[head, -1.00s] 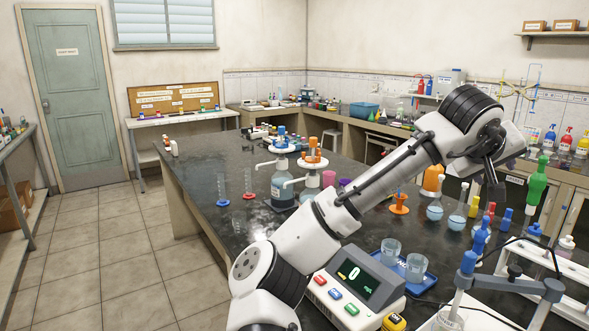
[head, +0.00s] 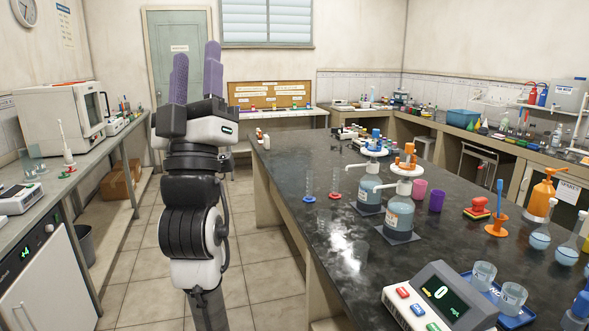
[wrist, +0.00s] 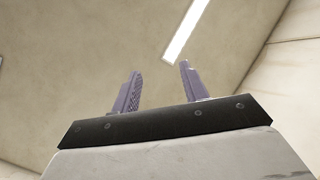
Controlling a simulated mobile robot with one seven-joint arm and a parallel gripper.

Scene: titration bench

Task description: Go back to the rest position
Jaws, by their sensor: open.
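My gripper (head: 196,77) is raised and points upward at the left of the head view, over the floor aisle between the left counter and the dark bench. Its two purple fingers stand apart with nothing between them. The wrist view shows the same two fingers (wrist: 157,88) spread and empty against the wall and a ceiling light. My arm stands upright below the gripper, clear of the bench.
The dark bench (head: 290,228) on the right holds two dispenser bottles (head: 398,216), a digital meter (head: 440,297), beakers and flasks. The left counter (head: 80,180) carries a white oven-like box (head: 62,108). Tiled floor (head: 140,235) lies open between them.

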